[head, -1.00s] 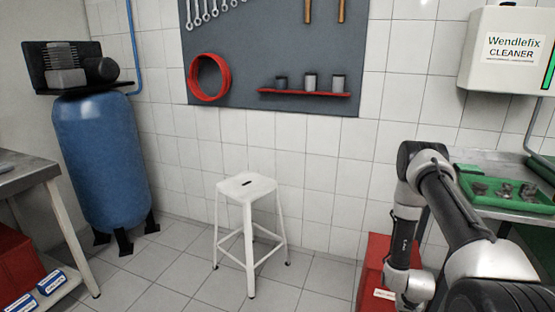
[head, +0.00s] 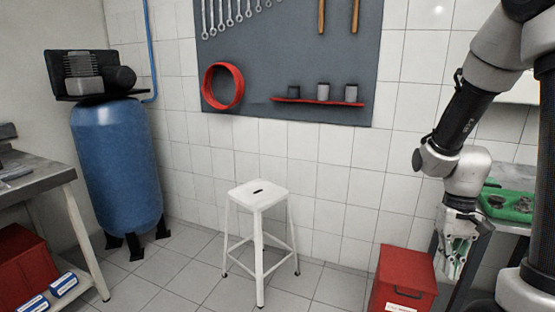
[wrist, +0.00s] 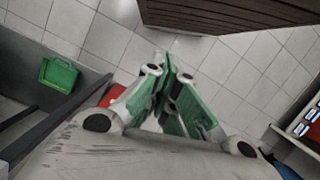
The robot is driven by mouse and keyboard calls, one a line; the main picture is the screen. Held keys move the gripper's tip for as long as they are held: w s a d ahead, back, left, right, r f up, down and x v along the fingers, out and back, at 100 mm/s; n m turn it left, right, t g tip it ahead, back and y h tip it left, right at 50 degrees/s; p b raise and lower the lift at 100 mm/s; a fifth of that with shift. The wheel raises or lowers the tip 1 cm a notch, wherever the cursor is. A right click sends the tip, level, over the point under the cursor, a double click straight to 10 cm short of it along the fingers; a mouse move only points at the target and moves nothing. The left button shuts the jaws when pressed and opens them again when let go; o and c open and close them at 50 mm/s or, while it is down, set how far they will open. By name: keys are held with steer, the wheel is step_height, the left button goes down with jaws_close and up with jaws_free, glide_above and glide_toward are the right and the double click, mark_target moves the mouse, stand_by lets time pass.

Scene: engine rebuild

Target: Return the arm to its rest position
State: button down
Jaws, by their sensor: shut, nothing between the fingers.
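My arm shows at the right of the head view, bent with its wrist low. My gripper (head: 450,268) points down there, in front of the metal bench at the right and beside the red box (head: 402,280). In the wrist view my gripper (wrist: 170,62) has its green-padded fingers drawn together, with nothing between them. The tiled floor lies below the fingers.
A white stool (head: 258,192) stands on the open floor. A blue tank (head: 115,165) and a metal table (head: 35,180) are at the left. A green tray (head: 512,204) with parts lies on the right bench. A brown slatted thing (wrist: 235,12) tops the wrist view.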

steer(key=s+a+r+n+t, duration=0.1)
steer(key=s+r+t, duration=0.2)
steer(key=r, duration=0.6)
steer(key=s+a+r+t, duration=0.2)
steer(key=s+r+t, duration=0.2)
steer(key=r, duration=0.6)
steer(key=shift+s+a+r+n+h, duration=0.25)
steer(key=shift+s+r+n+h, duration=0.05)
steer(key=shift+s+n, duration=0.15)
